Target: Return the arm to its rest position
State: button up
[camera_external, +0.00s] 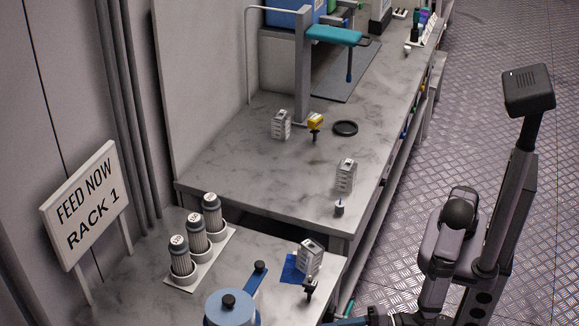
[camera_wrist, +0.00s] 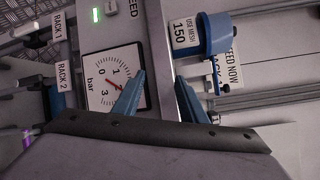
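My gripper (camera_wrist: 160,90) shows in the wrist view as two blue fingers. They are apart, with nothing between them. In the external view my arm stands at the right, folded upward over the metal floor. Its lower links run off the bottom edge, and I cannot make out the fingers there.
A sign (camera_external: 84,208) reads "FEED NOW RACK 1". A blue pot (camera_external: 231,311) stands in front. The wrist view shows a gauge (camera_wrist: 108,82).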

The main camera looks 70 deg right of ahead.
jog(key=s+d+f+n+g, duration=0.2)
jog(key=f+n+g, duration=0.2)
jog(key=f+n, duration=0.5)
jog(key=s+d+f+n+g, duration=0.15)
jog(key=f+n+g, duration=0.25)
jog(key=f+n, duration=0.5)
jog(key=d+f+n+g+h+b, duration=0.2)
jog(key=d+f+n+h, duration=0.15)
jog(key=d, duration=0.55)
jog(key=d+f+n+g+h+b, duration=0.2)
jog(key=d+f+n+g, duration=0.15)
jog(key=d, duration=0.65)
jog(key=d+f+n+g+h+b, duration=0.1)
jog(key=d+f+n+h+b, duration=0.2)
jog(key=d, duration=0.6)
jog(key=w+d+r+m+p, duration=0.25)
jog(key=d+r+m, duration=0.95)
jog(key=d+r, duration=0.85)
notch_tip(320, 180, up, 23)
jog(key=p, duration=2.3)
jog(key=shift+s+g, duration=0.35)
jog(key=shift+s, duration=0.1)
